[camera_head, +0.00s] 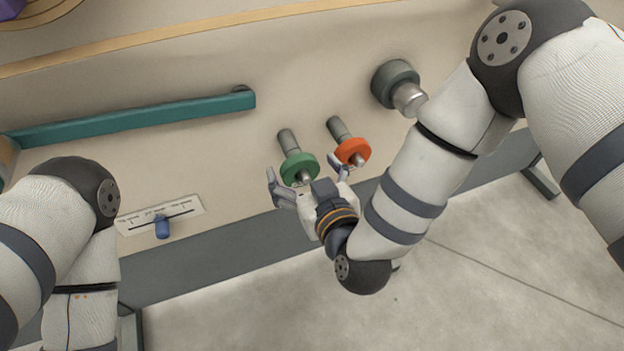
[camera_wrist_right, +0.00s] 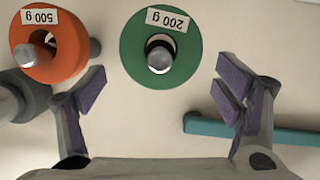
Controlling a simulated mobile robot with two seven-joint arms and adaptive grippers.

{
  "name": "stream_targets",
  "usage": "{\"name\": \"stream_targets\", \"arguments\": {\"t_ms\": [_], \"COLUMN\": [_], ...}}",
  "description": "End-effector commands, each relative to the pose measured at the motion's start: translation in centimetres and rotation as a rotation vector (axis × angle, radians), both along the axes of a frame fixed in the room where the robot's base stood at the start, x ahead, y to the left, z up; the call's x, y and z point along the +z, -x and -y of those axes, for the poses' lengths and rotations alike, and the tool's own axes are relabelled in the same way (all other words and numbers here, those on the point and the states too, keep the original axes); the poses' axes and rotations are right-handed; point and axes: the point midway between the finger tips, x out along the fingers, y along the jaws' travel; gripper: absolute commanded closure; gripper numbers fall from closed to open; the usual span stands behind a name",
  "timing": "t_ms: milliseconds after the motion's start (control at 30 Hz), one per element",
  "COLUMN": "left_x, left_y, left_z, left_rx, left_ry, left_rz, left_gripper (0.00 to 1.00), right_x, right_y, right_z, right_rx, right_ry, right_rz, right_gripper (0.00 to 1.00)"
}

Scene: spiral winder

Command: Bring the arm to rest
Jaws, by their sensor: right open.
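My right gripper (camera_head: 306,182) is open, its fingers pointing up toward the green disc in the head view. In the right wrist view, the purple-padded fingertips (camera_wrist_right: 160,88) stand wide apart with nothing between them. The green disc (camera_wrist_right: 130,48), labelled 200 g, sits around a metal peg just ahead of the open gap; it also shows in the head view (camera_head: 299,168). The orange disc (camera_head: 352,151), labelled 500 g, sits to its right in the head view and at upper left in the wrist view (camera_wrist_right: 72,45). My left arm shows at left; its gripper is out of the picture.
A teal bar (camera_head: 140,120) runs along the cream surface (camera_head: 300,75) at left. A slider scale with a blue knob (camera_head: 162,228) lies below it. A dark green knob with a silver end (camera_head: 395,83) stands upper right. Grey floor (camera_head: 480,280) is open below.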

Motion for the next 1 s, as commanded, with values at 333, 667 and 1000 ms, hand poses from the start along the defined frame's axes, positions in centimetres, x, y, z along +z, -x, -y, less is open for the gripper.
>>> {"name": "stream_targets", "arguments": {"t_ms": [333, 667, 1000], "left_x": [0.0, 1.7, 7.3], "left_y": [0.0, -1.3, -6.5], "left_z": [0.0, 0.0, 0.1], "left_rx": [0.0, 0.001, 0.007], "left_ry": [0.0, 0.0, 0.001], "left_rz": [0.0, 0.041, 0.215], "left_gripper": [0.46, 0.46, 0.46], "right_x": [1.9, -2.0, -9.0], "right_y": [6.8, 10.9, 35.9], "right_z": [2.1, 4.7, 18.4], "right_rx": [0.001, 0.01, -0.227], "right_ry": [0.0, 0.031, 0.138], "right_rz": [-0.002, -0.249, -1.279], "right_gripper": [0.16, 0.16, 0.16]}}
